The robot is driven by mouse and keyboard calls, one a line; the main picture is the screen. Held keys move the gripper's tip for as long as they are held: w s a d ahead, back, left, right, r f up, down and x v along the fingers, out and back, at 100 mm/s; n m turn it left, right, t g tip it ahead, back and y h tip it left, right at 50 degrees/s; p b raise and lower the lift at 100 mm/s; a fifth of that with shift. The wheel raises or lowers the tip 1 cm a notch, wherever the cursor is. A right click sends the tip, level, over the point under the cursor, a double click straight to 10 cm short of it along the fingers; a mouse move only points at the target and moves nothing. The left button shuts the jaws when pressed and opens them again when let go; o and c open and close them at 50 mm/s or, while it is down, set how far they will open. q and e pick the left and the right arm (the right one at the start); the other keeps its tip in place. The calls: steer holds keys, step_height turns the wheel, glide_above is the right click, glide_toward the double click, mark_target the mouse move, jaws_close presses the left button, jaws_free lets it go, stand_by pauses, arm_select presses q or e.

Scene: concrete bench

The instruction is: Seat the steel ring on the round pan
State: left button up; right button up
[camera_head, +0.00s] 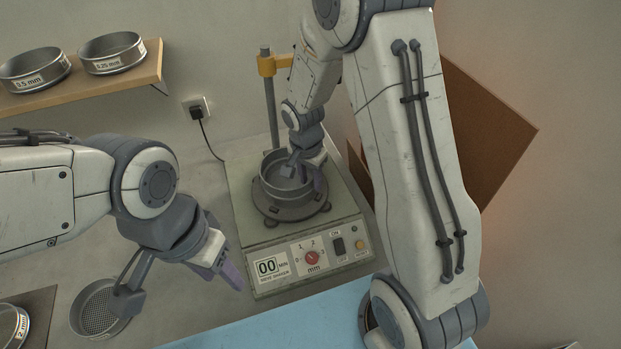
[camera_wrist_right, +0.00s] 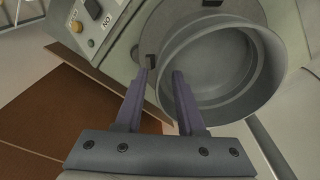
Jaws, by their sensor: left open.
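The steel ring (camera_head: 283,188) is upright on the round pan (camera_head: 292,213) of the sieve shaker. It looks roughly level, but I cannot tell whether its lower edge sits fully in the pan. My right gripper (camera_head: 306,172) is at the ring's right side, one finger over the inside and one outside. In the right wrist view its two fingers (camera_wrist_right: 162,74) stand apart near the wall of the ring (camera_wrist_right: 250,98), with a visible gap between them. My left gripper (camera_head: 181,291) is open and empty, in front of the shaker to the left.
The shaker (camera_head: 240,215) has a front panel with a red knob and a post behind. A mesh sieve (camera_head: 92,312) lies left of my left gripper. A shelf (camera_head: 120,78) holds two labelled sieves. A blue mat (camera_head: 290,325) lies in front. A brown board (camera_head: 485,125) stands at right.

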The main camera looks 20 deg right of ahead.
step_height(320, 180, up, 10)
steer(key=a+b, duration=0.1)
steer(key=shift+s+r+b, duration=0.2)
steer(key=shift+s+b, duration=0.15)
steer(key=shift+b, duration=0.05)
stand_by(0.5)
steer(key=s+a+n, duration=0.4)
steer(key=s+n, duration=0.2)
steer(key=s, duration=0.1)
steer(key=s+a+r+n+y, duration=0.1)
steer(key=s+a+n, duration=0.3)
steer(key=s+n, duration=0.2)
steer(key=s+a+n+y+b, duration=0.1)
steer(key=s+a+n, duration=0.3)
steer(key=s, duration=0.6)
steer(key=shift+s+r+n+g, duration=0.25)
steer(key=shift+n+g, duration=0.15)
steer(key=shift+n, duration=0.6)
